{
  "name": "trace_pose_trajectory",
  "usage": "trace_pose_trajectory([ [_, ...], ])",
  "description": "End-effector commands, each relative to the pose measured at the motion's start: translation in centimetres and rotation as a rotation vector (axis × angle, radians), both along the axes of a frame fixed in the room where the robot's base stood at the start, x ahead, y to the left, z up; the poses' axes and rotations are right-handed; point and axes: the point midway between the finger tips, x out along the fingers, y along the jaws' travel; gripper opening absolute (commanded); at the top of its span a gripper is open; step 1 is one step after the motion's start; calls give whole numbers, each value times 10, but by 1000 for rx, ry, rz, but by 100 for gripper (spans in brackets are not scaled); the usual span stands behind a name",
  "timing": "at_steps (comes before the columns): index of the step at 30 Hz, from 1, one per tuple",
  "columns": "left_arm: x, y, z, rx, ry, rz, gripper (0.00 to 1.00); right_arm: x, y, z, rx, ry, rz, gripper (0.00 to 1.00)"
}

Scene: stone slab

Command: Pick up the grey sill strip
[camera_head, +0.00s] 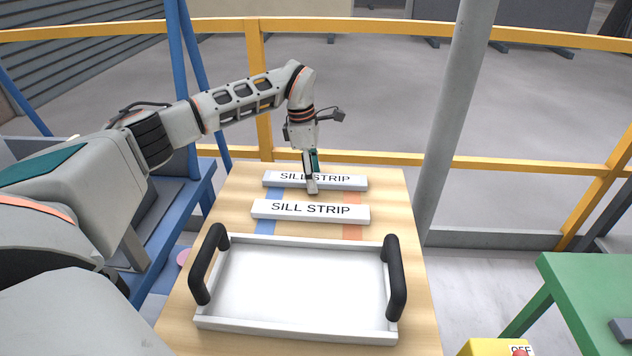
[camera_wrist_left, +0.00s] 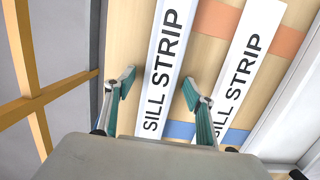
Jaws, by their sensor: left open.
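Two pale grey-white bars marked SILL STRIP lie on the wooden table, one behind the other. The far sill strip (camera_head: 347,183) also shows in the left wrist view (camera_wrist_left: 171,38). The near sill strip (camera_head: 262,209) shows at the right of that view (camera_wrist_left: 259,28). Their shades look much alike, so I cannot tell which one is the grey one. My left gripper (camera_head: 311,180) points down over the far strip. In the left wrist view its open fingers (camera_wrist_left: 158,84) stand on either side of that strip, with gaps visible. My right gripper is out of view.
A white tray (camera_head: 300,324) with black handles stands at the table's front, close to the near strip. Blue and orange bands run under the strips. A yellow railing (camera_head: 390,159) stands behind the table (camera_head: 232,190). A green table (camera_head: 590,275) is at right.

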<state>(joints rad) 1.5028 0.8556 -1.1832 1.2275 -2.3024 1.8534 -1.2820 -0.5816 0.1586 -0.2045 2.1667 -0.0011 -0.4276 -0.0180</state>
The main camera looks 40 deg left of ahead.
Motion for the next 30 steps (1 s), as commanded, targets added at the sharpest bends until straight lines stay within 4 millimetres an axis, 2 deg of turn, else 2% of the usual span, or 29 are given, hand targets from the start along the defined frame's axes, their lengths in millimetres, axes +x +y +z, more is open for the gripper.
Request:
trace_pose_trajectory([
  [2,1,0,3,-1,-3,-1,54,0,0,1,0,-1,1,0],
  [3,0,0,3,-1,-3,-1,49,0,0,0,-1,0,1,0],
  [9,0,0,2,0,-2,-1,1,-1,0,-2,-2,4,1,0],
  [20,1,0,6,0,-4,-1,1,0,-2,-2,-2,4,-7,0],
  [26,2,0,27,0,-9,-1,1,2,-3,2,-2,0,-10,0],
  [30,2,0,53,-1,-12,1,1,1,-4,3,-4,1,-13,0],
])
